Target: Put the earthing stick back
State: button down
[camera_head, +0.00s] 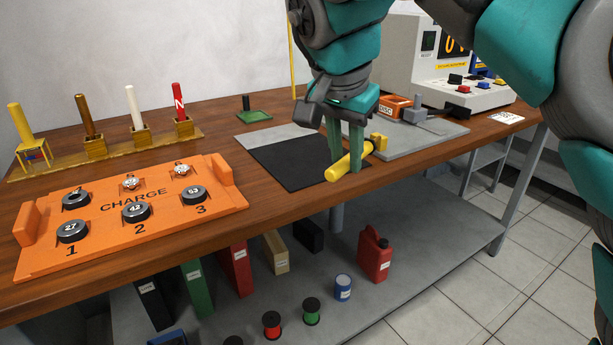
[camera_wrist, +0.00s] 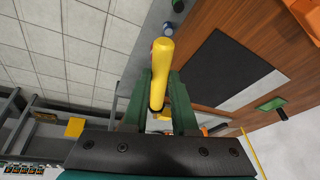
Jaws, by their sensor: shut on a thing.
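My gripper (camera_head: 346,150) is shut on a yellow stick, which I take to be the earthing stick (camera_head: 338,172). It is tilted, with its thick rounded end towards the front edge of the bench and a yellow block at its other end. In the wrist view the stick (camera_wrist: 161,60) lies between my green fingers (camera_wrist: 160,100). It is held over the right side of a black mat (camera_head: 285,163); its height above the bench is hard to tell. A thin upright yellow pole (camera_head: 291,50) stands at the back.
Several coloured sticks stand in a wooden rack (camera_head: 60,160) at the back left. An orange CHARGE tray (camera_head: 215,205) with black discs lies in front. A grey instrument (camera_head: 400,60) and a grey plate (camera_head: 440,135) are at the right. A red can (camera_head: 374,258) stands on the lower shelf.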

send_over(304, 159)
jog(key=s, duration=0.1)
jog(key=shift+a+f+p, duration=0.3)
jog(key=shift+f+p, duration=0.15)
jog(key=shift+f, duration=0.35)
jog(key=shift+d+f+b, duration=0.1)
jog(key=shift+f+b, duration=0.25)
jog(key=shift+f, duration=1.35)
jog(key=shift+f, duration=0.15)
jog(key=c, duration=0.7)
grip_release()
